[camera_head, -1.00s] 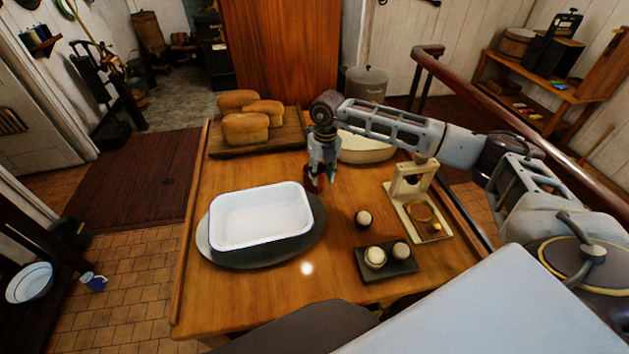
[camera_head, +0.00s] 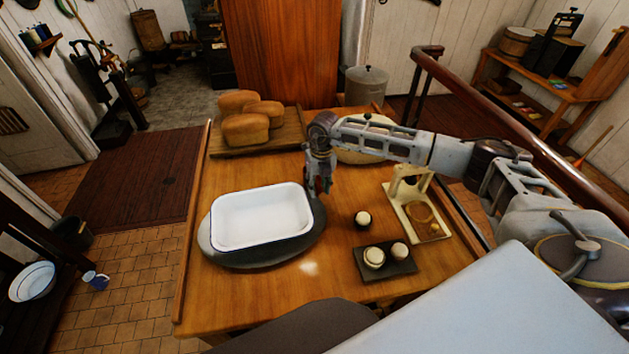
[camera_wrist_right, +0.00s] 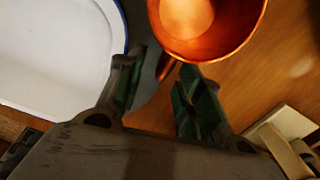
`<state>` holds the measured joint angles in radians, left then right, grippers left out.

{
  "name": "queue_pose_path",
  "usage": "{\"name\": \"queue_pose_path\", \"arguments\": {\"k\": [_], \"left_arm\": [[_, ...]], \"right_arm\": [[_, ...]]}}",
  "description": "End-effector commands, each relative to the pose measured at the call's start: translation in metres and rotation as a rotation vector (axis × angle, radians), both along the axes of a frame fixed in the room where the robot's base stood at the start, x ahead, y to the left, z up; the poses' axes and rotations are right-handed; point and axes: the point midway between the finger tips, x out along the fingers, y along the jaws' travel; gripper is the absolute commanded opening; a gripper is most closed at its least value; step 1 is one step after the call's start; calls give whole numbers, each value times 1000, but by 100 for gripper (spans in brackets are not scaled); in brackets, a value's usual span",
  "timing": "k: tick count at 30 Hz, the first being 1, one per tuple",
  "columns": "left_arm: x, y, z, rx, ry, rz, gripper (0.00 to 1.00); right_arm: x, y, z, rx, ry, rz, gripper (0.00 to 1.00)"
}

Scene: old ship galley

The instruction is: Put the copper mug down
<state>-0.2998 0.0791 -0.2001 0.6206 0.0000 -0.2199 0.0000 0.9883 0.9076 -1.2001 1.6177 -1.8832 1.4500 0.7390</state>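The copper mug (camera_wrist_right: 205,22) shows at the top of the right wrist view, its open mouth facing the camera. Its handle (camera_wrist_right: 166,68) points down into the gap between my right fingertips. My right gripper (camera_wrist_right: 163,66) is open, with a visible gap on each side of the handle. In the head view my right gripper (camera_head: 320,184) is over the table, just right of the white enamel basin, and hides most of the mug. I cannot tell for sure whether the mug's base touches the table (camera_head: 250,300). My left gripper is out of view.
The white enamel basin (camera_head: 262,216) sits on a grey oval plate (camera_head: 240,257). Loaves (camera_head: 246,130) lie on a board behind. A dark tray with pale round items (camera_head: 387,262), a lone round item (camera_head: 362,220) and a cream stand (camera_head: 412,205) are at right. The front table is clear.

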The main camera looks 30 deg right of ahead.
Motion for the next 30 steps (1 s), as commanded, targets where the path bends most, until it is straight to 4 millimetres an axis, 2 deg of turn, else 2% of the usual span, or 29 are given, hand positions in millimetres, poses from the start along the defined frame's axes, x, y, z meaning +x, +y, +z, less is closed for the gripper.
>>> {"name": "queue_pose_path", "arguments": {"k": [7,21,30], "left_arm": [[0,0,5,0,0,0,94],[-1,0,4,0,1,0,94],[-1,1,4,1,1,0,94]], "right_arm": [[0,1,-18,1,0,0,36],[0,1,-20,0,0,0,36],[0,1,-20,0,0,0,0]]}}
